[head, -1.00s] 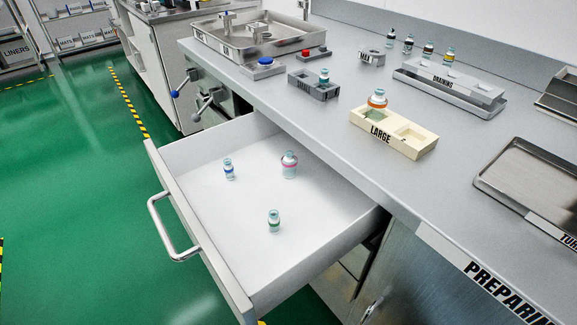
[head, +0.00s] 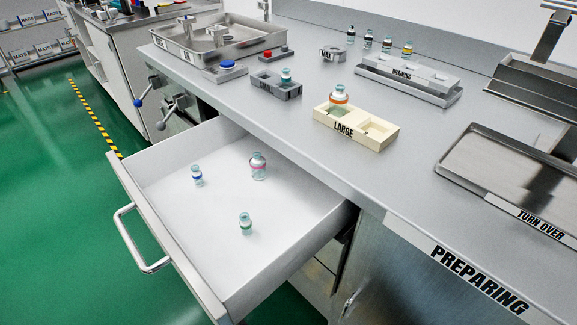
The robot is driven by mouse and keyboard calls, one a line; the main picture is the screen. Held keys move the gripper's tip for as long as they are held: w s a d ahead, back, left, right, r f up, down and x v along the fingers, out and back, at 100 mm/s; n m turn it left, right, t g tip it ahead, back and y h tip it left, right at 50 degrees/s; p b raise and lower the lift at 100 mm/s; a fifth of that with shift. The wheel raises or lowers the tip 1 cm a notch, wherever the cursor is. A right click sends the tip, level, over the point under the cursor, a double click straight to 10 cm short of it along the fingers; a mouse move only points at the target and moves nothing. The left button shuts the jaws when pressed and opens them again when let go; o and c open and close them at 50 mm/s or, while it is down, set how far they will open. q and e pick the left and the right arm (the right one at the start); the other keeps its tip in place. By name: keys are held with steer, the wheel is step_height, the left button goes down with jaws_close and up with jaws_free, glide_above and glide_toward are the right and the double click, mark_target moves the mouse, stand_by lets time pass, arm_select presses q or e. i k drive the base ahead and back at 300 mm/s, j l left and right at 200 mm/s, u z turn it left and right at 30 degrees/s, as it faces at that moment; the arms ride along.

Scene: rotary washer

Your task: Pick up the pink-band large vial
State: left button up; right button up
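The pink-band large vial (head: 259,166) stands upright in the open white drawer (head: 190,240), toward its back. It is clear with a teal-grey top and a pink band. A smaller blue-band vial (head: 197,176) stands to its left, and a small green-band vial (head: 246,224) stands nearer the drawer's front right. The three stand apart from each other. Neither of my grippers shows in the head view.
On the counter above the drawer, a cream LARGE rack (head: 378,131) holds an orange-band vial (head: 339,97). A grey rack (head: 290,91) holds a small vial. A DRAINING rack (head: 440,87) and a TURN OVER tray (head: 480,170) lie right. The drawer handle (head: 130,240) juts left.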

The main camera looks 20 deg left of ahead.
mark_target(257, 163)
steer(key=j+z, duration=1.05)
steer(key=j, duration=0.35)
steer(key=k+j, duration=0.15)
steer(key=j, duration=0.35)
steer(key=j+z, duration=0.15)
steer(key=j, duration=0.3)
steer(key=k+j, duration=0.15)
steer(key=j, duration=0.3)
steer(key=k+j+z, duration=0.15)
steer(key=j, duration=0.3)
steer(key=k+j, duration=0.1)
steer(key=j, duration=0.35)
steer(key=z, duration=0.05)
